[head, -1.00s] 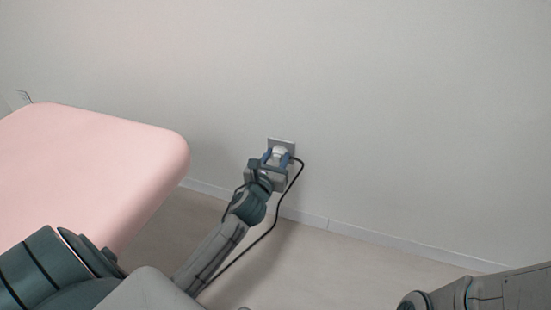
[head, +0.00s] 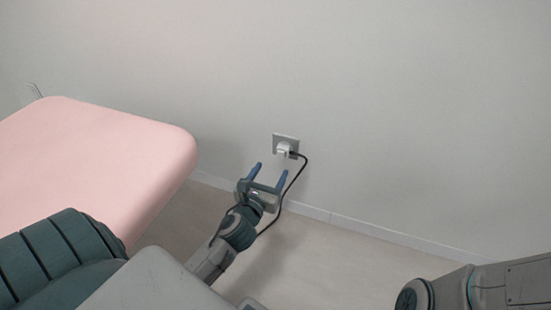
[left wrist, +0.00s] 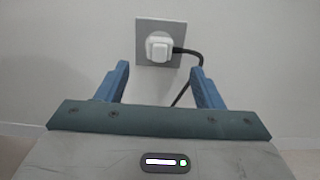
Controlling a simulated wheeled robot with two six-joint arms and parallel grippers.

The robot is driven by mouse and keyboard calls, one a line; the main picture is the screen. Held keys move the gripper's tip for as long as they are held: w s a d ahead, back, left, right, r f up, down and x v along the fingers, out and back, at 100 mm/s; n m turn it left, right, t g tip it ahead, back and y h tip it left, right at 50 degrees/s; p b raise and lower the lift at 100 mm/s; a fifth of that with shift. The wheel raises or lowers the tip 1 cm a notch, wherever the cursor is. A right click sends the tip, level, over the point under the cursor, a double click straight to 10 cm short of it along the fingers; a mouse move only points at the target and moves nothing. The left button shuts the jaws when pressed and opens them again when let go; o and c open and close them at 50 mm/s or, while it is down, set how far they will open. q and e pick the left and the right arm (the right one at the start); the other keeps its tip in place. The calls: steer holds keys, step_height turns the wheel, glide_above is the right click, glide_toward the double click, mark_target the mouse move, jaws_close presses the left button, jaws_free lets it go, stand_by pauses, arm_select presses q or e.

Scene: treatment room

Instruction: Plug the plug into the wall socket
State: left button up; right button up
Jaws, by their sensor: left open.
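The white plug (head: 283,149) sits in the grey wall socket (head: 278,138), with its black cord (head: 298,175) leaving to the right and hanging down. The left wrist view shows the plug (left wrist: 158,47) against the square socket plate (left wrist: 143,28), cord (left wrist: 187,52) at its right side. My left gripper (head: 270,173) is open and empty, just short of the plug and apart from it. In the left wrist view its two blue fingers (left wrist: 160,80) stand apart below the plug. My right gripper is not in view; only part of that arm shows at lower right.
A pink treatment bed (head: 100,150) stands at the left, near my left arm. The wall around the socket is bare. A pale skirting board (head: 380,235) runs along the floor, and the floor right of my left arm is clear.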

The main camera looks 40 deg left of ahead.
arm_select(q)
steer(key=shift+v, duration=1.15)
